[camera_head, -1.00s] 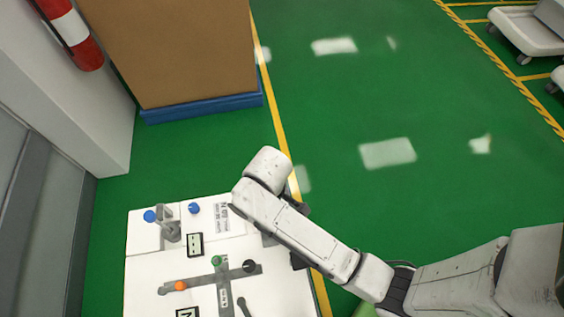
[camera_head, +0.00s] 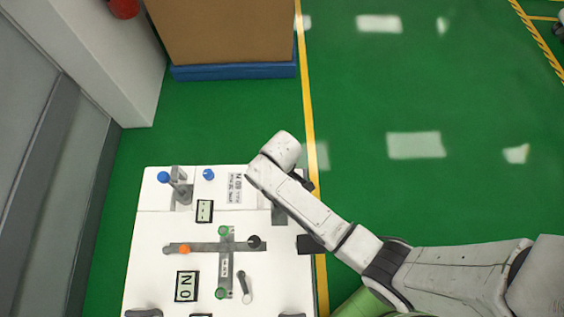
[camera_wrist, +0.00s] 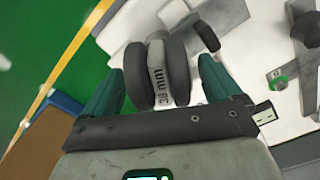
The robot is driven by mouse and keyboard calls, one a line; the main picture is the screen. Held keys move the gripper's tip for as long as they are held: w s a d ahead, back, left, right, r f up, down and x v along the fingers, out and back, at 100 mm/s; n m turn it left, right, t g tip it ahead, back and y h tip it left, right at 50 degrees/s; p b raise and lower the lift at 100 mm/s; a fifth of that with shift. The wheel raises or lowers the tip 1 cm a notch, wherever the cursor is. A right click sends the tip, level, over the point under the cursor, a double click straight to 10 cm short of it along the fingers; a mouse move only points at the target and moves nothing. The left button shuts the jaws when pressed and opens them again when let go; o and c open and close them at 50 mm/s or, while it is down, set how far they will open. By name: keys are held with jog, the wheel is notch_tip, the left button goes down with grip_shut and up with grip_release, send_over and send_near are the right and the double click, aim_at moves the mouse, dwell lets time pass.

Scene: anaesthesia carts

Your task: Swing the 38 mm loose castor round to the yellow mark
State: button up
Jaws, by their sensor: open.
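The castor (camera_wrist: 160,74), with dark twin wheels and a grey middle marked "38 mm", shows in the wrist view. My gripper (camera_wrist: 161,84) is open, with one teal finger on either side of the castor's wheels. The wheels reach down between the fingers, close to the dark palm bar. I cannot tell whether either finger touches them. In the head view my arm covers the castor and the gripper. I cannot make out a yellow mark on the white panel (camera_head: 150,225).
The panel carries an orange knob (camera_head: 184,249), a black knob (camera_head: 254,242), blue knobs (camera_head: 208,174) and a lever (camera_head: 245,287). A brown box (camera_head: 225,32) on a blue base stands behind. A yellow floor line (camera_head: 308,90) runs past; green floor lies open at right.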

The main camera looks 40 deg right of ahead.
jog(key=shift+f, duration=0.5)
jog(key=c, duration=1.3)
jog(key=shift+r+n+p, duration=0.15)
jog(key=shift+n+p, duration=0.25)
jog(key=shift+n, duration=0.5)
jog(key=n, duration=0.1)
jog(key=n+p, duration=0.1)
jog(key=n, duration=0.1)
jog(key=shift+w+d, duration=0.15)
jog(key=shift+d, duration=0.05)
jog(key=shift+n, duration=0.3)
jog(key=shift+n, duration=0.4)
jog(key=n, duration=0.2)
jog(key=n+p, duration=0.1)
jog(key=shift+w+d+n, duration=0.1)
jog(key=shift+w+n, duration=0.1)
jog(key=shift+n, duration=0.2)
